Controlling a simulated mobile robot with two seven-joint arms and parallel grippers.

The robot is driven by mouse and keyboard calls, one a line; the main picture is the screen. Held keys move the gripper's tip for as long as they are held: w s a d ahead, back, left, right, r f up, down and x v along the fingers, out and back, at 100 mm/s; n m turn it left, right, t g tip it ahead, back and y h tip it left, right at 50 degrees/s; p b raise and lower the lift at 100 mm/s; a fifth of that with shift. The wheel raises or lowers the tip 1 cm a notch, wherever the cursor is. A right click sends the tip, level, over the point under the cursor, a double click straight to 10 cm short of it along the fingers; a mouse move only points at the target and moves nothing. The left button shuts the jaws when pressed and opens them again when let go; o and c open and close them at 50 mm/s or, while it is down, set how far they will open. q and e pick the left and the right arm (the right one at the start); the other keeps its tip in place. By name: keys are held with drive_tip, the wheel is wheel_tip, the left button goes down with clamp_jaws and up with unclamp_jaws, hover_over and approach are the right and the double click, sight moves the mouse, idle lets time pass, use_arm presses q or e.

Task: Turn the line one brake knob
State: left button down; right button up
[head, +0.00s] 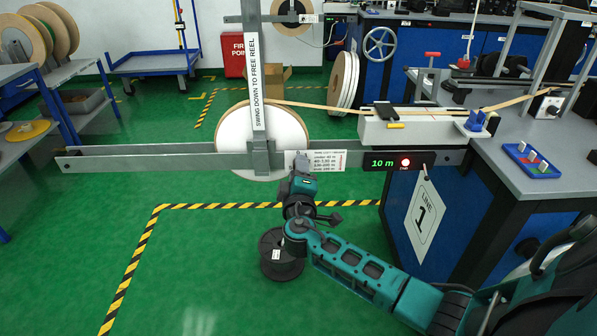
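My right arm comes in from the lower right, and its gripper (301,166) points away from me at the steel crossbar (200,162), below the reel. The fingers are small and seen from behind; I cannot tell whether they are open or shut. The brake knob cannot be made out; the gripper and wrist may hide it. Just right of the gripper is a white printed plate (326,161) listing metre ranges. The line one sign (424,213) hangs to the right. A white reel (287,131) sits behind the upright arm marked "SWING DOWN TO FREE REEL" (255,80). My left gripper is not in view.
A tan tape (325,106) runs from the reel to the bench (480,150). A display (383,163) reads 10 m beside a red light. Green floor at left is clear.

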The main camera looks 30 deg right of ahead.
drive_tip(key=shift+o, duration=1.3)
drive_tip(key=shift+s, duration=0.1)
drive_tip(key=v, duration=1.2)
drive_tip(key=shift+s+a, duration=0.25)
drive_tip(key=shift+a, duration=0.05)
drive_tip(key=shift+p, duration=0.35)
